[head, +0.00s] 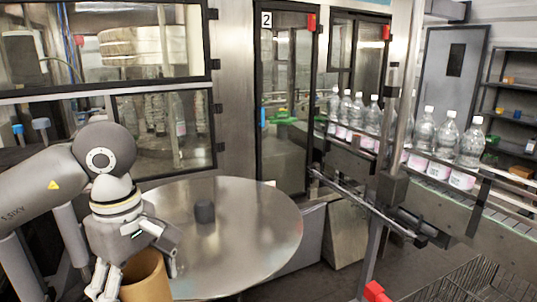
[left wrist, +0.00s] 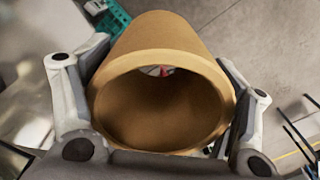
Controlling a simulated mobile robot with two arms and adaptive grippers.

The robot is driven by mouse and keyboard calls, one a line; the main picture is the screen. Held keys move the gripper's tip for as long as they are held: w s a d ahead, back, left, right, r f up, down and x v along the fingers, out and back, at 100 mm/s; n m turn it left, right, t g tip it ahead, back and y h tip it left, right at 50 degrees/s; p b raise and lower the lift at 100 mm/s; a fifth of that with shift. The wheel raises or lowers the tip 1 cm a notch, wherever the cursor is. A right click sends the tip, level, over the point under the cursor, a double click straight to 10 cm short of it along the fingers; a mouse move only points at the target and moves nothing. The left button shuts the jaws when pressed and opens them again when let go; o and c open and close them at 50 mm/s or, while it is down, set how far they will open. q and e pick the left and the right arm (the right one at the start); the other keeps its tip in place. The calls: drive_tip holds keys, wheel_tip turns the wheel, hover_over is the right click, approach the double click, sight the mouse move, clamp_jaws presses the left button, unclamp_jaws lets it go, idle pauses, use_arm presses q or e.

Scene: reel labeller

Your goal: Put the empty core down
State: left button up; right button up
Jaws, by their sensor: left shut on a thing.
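The empty core (head: 148,280) is a brown cardboard tube, cut off by the bottom edge of the head view. My left gripper (head: 138,272) is shut on it, with a finger on each side. In the left wrist view the core (left wrist: 165,40) fills the middle, its open end facing the camera and its hollow clear to see through. Grey floor shows around it there, so it appears held in the air. In the head view it overlaps the near left edge of the round steel table. My right gripper is not in view.
Bottles (head: 421,140) line a conveyor at the right. A teal thing (left wrist: 108,20) lies at the top left of the wrist view. A wire basket (head: 470,285) is bottom right.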

use_arm(q)
wheel_tip(320, 180, down, 18)
drive_tip(key=s+d+m+b, duration=0.1)
drive_tip(key=m+b, duration=0.4)
drive_tip(key=m, duration=0.7)
drive_tip(key=shift+s+m, duration=0.4)
drive_tip(key=shift+s, duration=0.25)
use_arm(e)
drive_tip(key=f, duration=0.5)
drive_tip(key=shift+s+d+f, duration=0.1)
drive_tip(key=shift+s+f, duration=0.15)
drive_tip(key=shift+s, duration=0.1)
use_arm(q)
drive_tip(key=shift+r, duration=0.2)
drive_tip(key=shift+d+f, duration=0.1)
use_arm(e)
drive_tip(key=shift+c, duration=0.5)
